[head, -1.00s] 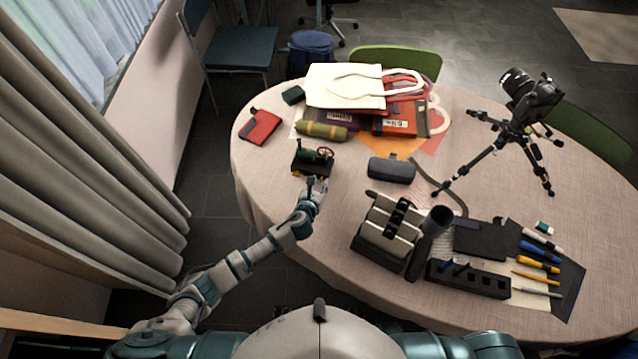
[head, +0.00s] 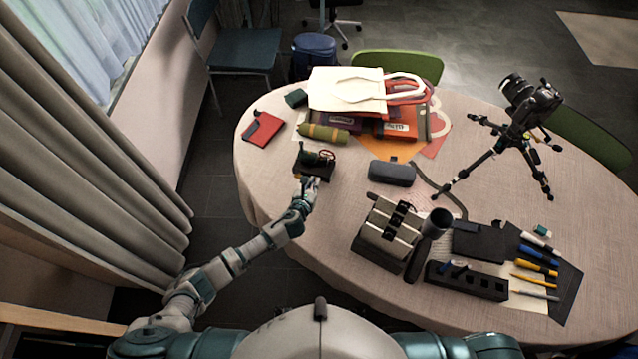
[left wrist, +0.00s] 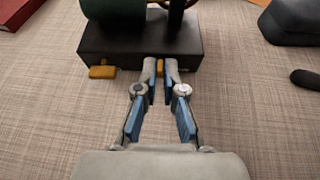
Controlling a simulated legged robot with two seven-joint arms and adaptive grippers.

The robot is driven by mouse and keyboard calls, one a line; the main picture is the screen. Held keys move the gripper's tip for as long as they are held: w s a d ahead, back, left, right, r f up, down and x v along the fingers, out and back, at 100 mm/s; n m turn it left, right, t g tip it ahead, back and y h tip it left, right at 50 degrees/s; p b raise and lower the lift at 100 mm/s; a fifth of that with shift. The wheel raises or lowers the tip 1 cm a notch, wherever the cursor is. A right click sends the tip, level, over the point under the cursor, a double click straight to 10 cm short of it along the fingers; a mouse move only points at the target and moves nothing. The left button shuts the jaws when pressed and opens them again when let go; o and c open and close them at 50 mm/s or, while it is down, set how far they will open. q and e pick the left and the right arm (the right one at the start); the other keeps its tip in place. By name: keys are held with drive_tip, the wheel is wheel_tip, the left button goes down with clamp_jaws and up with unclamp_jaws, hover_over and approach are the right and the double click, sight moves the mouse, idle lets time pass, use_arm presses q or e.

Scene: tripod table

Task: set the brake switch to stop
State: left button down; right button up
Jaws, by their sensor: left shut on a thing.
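A small model engine with a dark green boiler (head: 309,153) and a reddish wheel (head: 327,157) stands on a black base (head: 318,173) on the table. In the left wrist view the front of the black base (left wrist: 125,47) is close, with the green cylinder (left wrist: 113,9) on top. One yellow piece (left wrist: 102,72) sticks out at the base's front left. Another yellow piece (left wrist: 160,67) is between the fingertips of my left gripper (left wrist: 160,66), which is shut on it. The gripper (head: 306,181) also shows in the head view. Switch markings are not readable.
A dark grey case (head: 391,173) lies right of the engine. An olive roll (head: 323,133) and bags (head: 347,90) lie behind it, a red notebook (head: 263,128) behind left. A grey slotted device (head: 388,232) stands front right. Cloth left of the engine is clear.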

use_arm(q)
drive_tip(key=shift+a, duration=0.15)
drive_tip(key=c, duration=1.3)
unclamp_jaws()
drive_tip(key=v, duration=1.1)
drive_tip(key=shift+s+a, duration=0.15)
drive_tip(key=shift+s, duration=0.2)
